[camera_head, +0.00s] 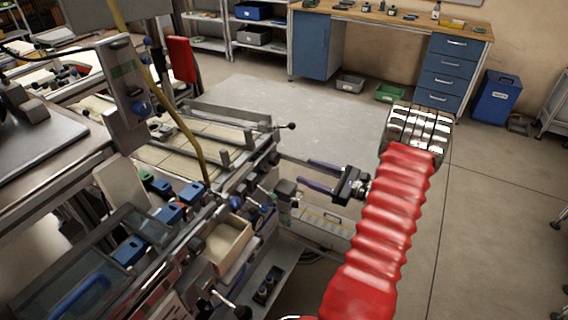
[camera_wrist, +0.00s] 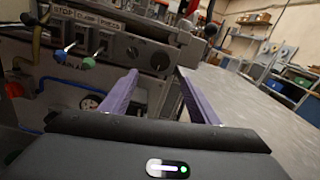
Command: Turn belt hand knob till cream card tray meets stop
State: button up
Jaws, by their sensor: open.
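My gripper (camera_head: 303,172) is open and empty, its two purple fingers pointing left at the machine's side. In the wrist view its fingers (camera_wrist: 157,72) stand apart in front of a grey panel. A round black knob (camera_wrist: 160,61) on that panel shows between the fingertips, beyond them; I cannot tell if it is the belt hand knob. A cream open-topped tray (camera_head: 226,245) sits at the machine's front, below left of my gripper. Flat cream cards (camera_head: 178,152) lie in rows on the machine's bed. I cannot pick out the tray's stop.
Levers with a blue ball (camera_wrist: 61,56) and a green ball (camera_wrist: 88,63) stick out of the panel. A black-ended rod (camera_head: 290,126) juts from the machine above my gripper. Open floor (camera_head: 480,220) lies to the right. A workbench (camera_head: 395,20) and blue bin (camera_head: 497,98) stand behind.

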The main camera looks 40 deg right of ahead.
aim_at(278, 160)
jog(key=x, duration=1)
jog(key=shift+w, duration=0.15)
jog(key=shift+c, duration=0.2)
jog(key=c, duration=1)
jog(key=shift+n, duration=0.4)
jog(key=shift+n, duration=0.4)
jog(key=o, duration=1)
jog(key=shift+o, duration=0.2)
jog(key=shift+d, duration=0.1)
